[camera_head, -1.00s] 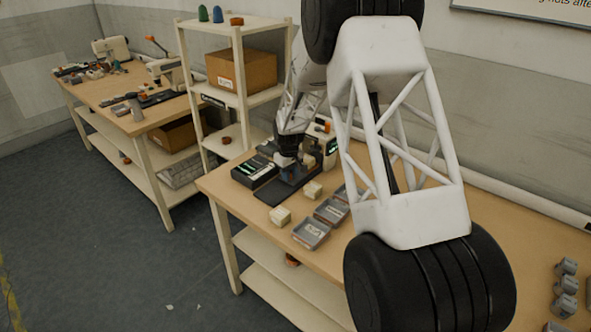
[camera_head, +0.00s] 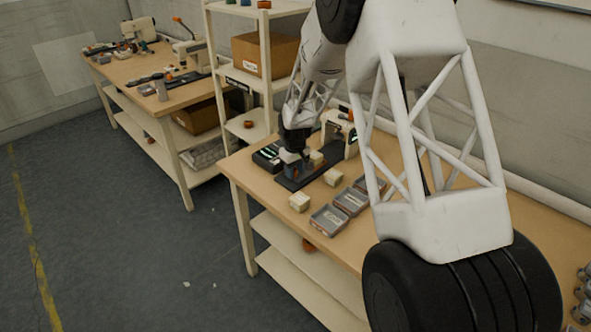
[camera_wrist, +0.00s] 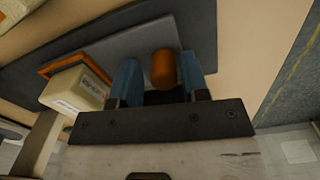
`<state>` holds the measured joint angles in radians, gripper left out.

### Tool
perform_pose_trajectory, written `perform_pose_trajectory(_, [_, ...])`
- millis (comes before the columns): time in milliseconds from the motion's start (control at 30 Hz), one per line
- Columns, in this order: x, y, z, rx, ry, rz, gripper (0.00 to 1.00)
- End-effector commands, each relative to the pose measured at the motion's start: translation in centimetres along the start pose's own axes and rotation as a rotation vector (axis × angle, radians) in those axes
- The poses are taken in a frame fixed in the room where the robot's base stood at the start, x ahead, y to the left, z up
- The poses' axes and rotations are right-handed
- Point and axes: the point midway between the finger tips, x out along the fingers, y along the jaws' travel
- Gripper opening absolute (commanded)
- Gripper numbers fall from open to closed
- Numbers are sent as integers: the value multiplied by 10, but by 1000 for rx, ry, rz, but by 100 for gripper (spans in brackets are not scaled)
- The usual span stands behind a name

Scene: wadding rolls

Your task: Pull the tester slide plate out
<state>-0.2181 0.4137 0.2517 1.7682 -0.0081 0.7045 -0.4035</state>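The tester (camera_head: 338,128) is a white machine at the back of the near table. A dark base plate (camera_head: 288,185) reaches forward from it. In the wrist view, a grey slide plate (camera_wrist: 128,42) lies on the dark base (camera_wrist: 203,25). An orange-edged holder (camera_wrist: 62,66) on it bears a labelled cream roll (camera_wrist: 75,92), also visible in the head view (camera_head: 316,158). An orange-brown knob (camera_wrist: 163,69) stands between the blue fingers of my gripper (camera_wrist: 158,80). A gap shows on its left side; the right finger is very close, contact unclear. My gripper (camera_head: 294,170) is low over the plate's front.
A dark box with green displays (camera_head: 266,155) stands left of the plate. Cream blocks (camera_head: 299,202) (camera_head: 333,177) and grey trays (camera_head: 328,219) sit in front and right. A shelf rack (camera_head: 268,70) stands behind left.

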Motion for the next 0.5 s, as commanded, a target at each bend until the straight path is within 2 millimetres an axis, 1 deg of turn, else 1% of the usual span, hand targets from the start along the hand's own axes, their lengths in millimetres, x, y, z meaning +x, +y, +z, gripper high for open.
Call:
perform_pose_trajectory(67, [0,0,0,0,0,0,51])
perform_pose_trajectory(333, [0,0,0,0,-1,0,51])
perform_pose_trajectory(500, [-6,0,0,0,0,0,51])
